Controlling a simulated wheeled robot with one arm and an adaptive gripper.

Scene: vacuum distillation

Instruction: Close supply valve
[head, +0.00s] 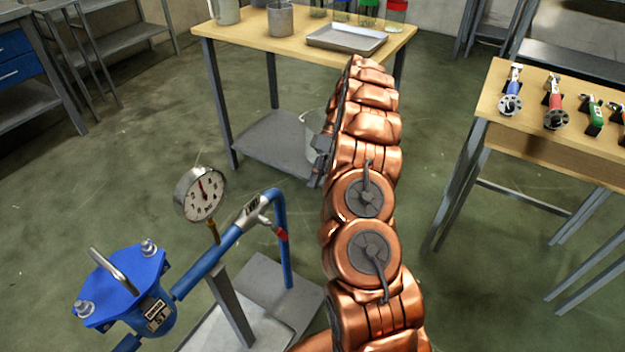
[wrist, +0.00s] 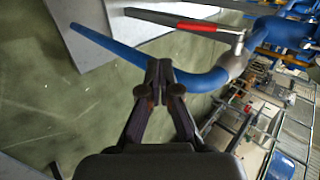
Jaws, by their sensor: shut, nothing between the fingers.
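The supply valve is a silver body (head: 263,204) on a blue pipe (head: 208,262), with a red-sleeved lever (head: 281,235) hanging down beside the pipe's descending leg. In the wrist view the red lever (wrist: 195,27) runs sideways from the silver valve joint (wrist: 236,58), above the blue pipe (wrist: 205,80). My gripper (wrist: 160,72) is shut and empty. Its dark fingertips appear close to the blue pipe and apart from the lever in the picture; whether they touch the pipe I cannot tell. In the head view my arm hides most of the gripper.
A pressure gauge (head: 201,193) and a blue lidded vessel (head: 128,286) stand left of the valve. A wooden table (head: 262,45) with a metal tray (head: 346,38) is behind.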

